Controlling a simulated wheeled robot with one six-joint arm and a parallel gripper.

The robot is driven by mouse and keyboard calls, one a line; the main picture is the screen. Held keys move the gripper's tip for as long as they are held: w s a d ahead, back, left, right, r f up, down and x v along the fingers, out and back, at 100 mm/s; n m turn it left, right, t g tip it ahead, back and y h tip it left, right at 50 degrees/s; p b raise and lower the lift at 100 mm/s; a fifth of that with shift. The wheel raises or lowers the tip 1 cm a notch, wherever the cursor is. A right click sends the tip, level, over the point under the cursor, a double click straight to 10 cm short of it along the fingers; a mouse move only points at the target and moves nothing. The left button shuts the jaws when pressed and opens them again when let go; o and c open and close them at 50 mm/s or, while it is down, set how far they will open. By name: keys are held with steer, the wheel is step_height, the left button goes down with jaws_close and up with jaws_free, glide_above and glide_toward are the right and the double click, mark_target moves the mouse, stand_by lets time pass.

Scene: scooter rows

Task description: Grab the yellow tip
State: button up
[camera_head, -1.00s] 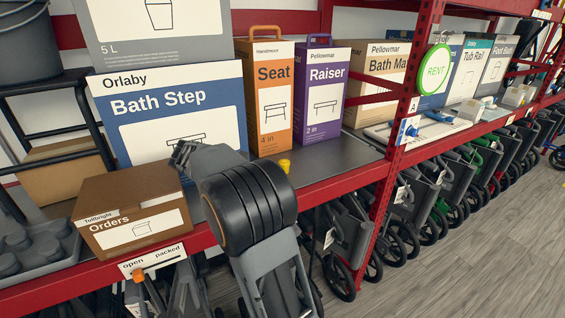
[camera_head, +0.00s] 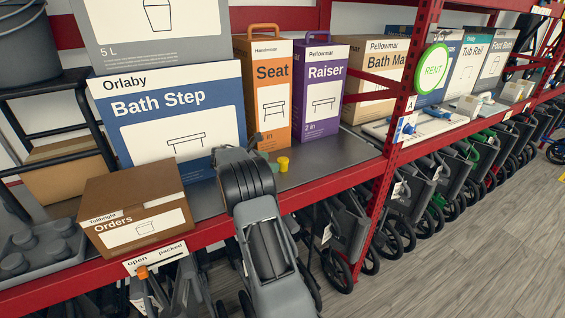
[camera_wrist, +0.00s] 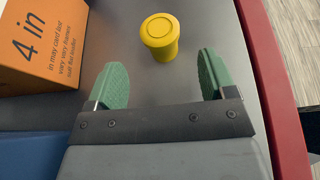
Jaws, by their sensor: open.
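The yellow tip (camera_wrist: 160,37) is a small flanged cylinder standing upright on the grey shelf. In the head view the tip (camera_head: 283,164) stands in front of the orange Seat box. My gripper (camera_wrist: 160,80) is open and empty, with its two green-padded fingers apart. The tip is just beyond the fingertips, roughly centred between them and not enclosed. In the head view my gripper (camera_head: 265,158) is largely hidden by my own wrist, left of the tip.
The orange Seat box (camera_head: 263,95) and purple Raiser box (camera_head: 320,92) stand behind. The Orlaby Bath Step box (camera_head: 170,115) is at the left, with the brown Orders box (camera_head: 135,210) in front. The red shelf edge (camera_wrist: 275,85) runs along the right in the wrist view.

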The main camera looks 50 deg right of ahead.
mark_target(281, 163)
steer(key=shift+p+x, duration=0.95)
steer(key=shift+x, duration=1.95)
steer(key=shift+a, duration=0.1)
steer(key=shift+c, duration=0.4)
steer(key=c, duration=0.9)
